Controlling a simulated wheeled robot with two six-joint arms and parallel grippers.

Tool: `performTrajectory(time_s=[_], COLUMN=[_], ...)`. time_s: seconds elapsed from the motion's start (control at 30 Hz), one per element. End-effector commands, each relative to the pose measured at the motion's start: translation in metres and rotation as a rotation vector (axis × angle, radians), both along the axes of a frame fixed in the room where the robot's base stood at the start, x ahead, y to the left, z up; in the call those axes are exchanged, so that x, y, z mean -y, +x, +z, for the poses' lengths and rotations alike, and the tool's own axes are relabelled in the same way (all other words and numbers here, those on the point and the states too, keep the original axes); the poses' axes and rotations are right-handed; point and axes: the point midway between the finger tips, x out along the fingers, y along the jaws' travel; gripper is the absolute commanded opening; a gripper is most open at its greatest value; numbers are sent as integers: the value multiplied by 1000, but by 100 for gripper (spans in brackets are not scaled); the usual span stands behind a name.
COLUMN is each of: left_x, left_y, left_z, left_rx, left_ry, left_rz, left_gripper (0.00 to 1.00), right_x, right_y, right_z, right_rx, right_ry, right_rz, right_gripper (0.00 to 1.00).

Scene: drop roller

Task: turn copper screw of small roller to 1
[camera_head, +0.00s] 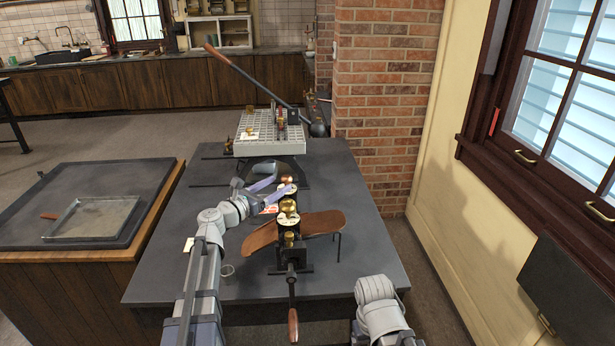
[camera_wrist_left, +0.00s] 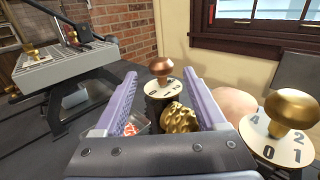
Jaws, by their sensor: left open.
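The small roller's copper screw (camera_head: 286,180) has a round copper knob over a white numbered dial; in the left wrist view the knob (camera_wrist_left: 161,66) stands upright beyond and between the finger ends. My left gripper (camera_head: 274,189) is open, its two purple fingers reaching toward the copper screw from the left. In the wrist view the open jaws (camera_wrist_left: 160,80) hold nothing that I can see. The dial's digits are too small to read surely. A brass screw (camera_head: 288,206) with its own dial stands nearer; 0, 1 and 4 show on that dial (camera_wrist_left: 284,143).
The roller machine has a brown curved tray (camera_head: 322,222) and a front crank handle (camera_head: 292,325). A twisted brass piece (camera_wrist_left: 180,118) shows low between my fingers. A grid-topped press (camera_head: 270,140) stands behind. The table's right side (camera_head: 370,260) is clear. My right arm shows at lower right.

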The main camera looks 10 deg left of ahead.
Motion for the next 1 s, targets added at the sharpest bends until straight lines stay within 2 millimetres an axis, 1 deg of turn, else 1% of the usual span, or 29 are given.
performTrajectory(time_s=[0.03, 0.17, 0.2, 0.5, 0.6, 0.7, 0.9, 0.97, 1.0], left_x=[1, 6, 8, 30, 35, 37, 37, 37, 37], left_y=[2, 12, 16, 56, 65, 68, 68, 67, 67], left_z=[0, 0, 0, 0, 0, 0, 0, 0, 0], left_rx=[0, 0, 0, 0, 0, 0, 0, 0, 0], left_ry=[0, 0, 0, 0, 0, 0, 0, 0, 0], left_rz=[0, -2, -2, -3, -1, 0, 0, 0, 0], left_gripper=[73, 73, 73, 73, 73, 73, 73, 67, 63], right_x=[0, 0, 0, 0, 0, 0, 0, 0, 0], right_y=[0, 0, 0, 0, 0, 0, 0, 0, 0], right_z=[0, 0, 0, 0, 0, 0, 0, 0, 0], right_rx=[0, 0, 0, 0, 0, 0, 0, 0, 0], right_ry=[0, 0, 0, 0, 0, 0, 0, 0, 0], right_rz=[0, 0, 0, 0, 0, 0, 0, 0, 0], right_gripper=[84, 98, 100, 100, 100, 100, 100, 100, 100])
